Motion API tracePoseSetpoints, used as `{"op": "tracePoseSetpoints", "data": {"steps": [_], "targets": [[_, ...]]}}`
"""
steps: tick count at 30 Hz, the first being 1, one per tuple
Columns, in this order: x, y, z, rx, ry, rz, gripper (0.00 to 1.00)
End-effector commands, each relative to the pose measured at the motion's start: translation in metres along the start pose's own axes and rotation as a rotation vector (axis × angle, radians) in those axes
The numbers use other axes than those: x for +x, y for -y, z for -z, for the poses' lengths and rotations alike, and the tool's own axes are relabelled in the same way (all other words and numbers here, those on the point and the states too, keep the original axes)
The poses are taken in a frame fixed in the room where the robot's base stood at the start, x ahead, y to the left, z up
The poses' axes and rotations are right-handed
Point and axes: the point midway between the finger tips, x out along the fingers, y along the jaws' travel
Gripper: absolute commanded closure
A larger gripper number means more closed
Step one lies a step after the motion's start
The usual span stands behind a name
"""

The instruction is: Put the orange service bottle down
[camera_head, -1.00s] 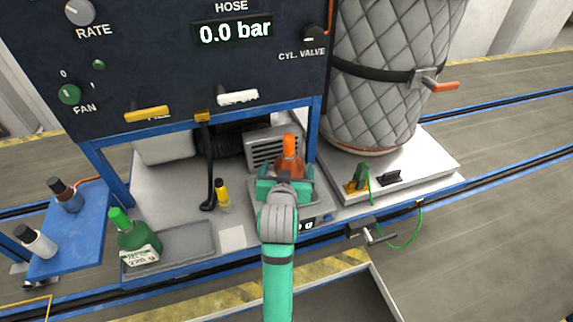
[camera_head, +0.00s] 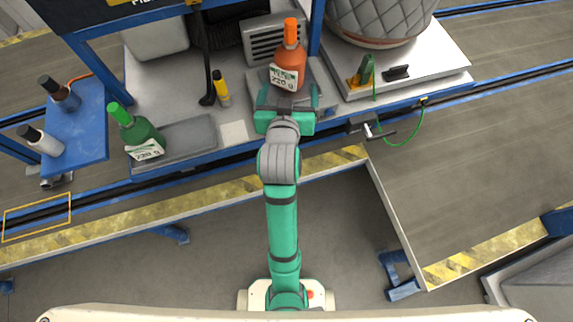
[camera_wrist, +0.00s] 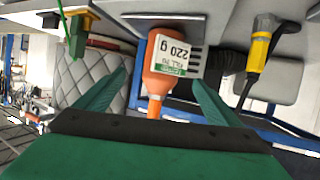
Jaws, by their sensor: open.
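The orange service bottle (camera_head: 289,66) stands upright on the grey scale plate (camera_head: 318,94) at the right end of the bench. Its white label reads 220 g. My gripper (camera_head: 287,96) is just in front of it on the near side, open and holding nothing. In the wrist view the bottle (camera_wrist: 172,65) shows upside down, beyond and between the two spread green fingers (camera_wrist: 160,80). There appears to be a gap between the fingers and the bottle. The scale's display is hidden behind my gripper.
A quilted cylinder (camera_head: 380,18) stands on the right platform. Two bottles sit on the blue side shelf (camera_head: 82,140).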

Motion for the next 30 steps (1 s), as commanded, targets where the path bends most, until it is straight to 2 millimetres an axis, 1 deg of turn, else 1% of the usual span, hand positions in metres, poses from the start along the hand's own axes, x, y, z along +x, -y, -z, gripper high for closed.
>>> {"op": "tracePoseSetpoints", "data": {"steps": [1,3,8,12,14,15,17,21,26,30], "targets": [[-0.003,-0.002,-0.021,-0.012,0.006,0.002,0.12],[-0.008,-0.004,-0.041,-0.025,-0.003,0.007,0.12],[-0.026,-0.007,-0.086,-0.051,-0.023,0.024,0.12],[-0.048,-0.008,-0.123,-0.063,-0.037,0.041,0.12],[-0.059,-0.008,-0.138,-0.067,-0.044,0.049,0.12],[-0.068,-0.009,-0.148,-0.068,-0.047,0.054,0.12],[-0.081,-0.009,-0.162,-0.068,-0.053,0.061,0.12],[-0.114,-0.01,-0.19,-0.062,-0.067,0.074,0.12],[-0.157,-0.012,-0.216,-0.049,-0.083,0.083,0.12],[-0.199,-0.013,-0.233,-0.028,-0.097,0.086,0.12]]}}
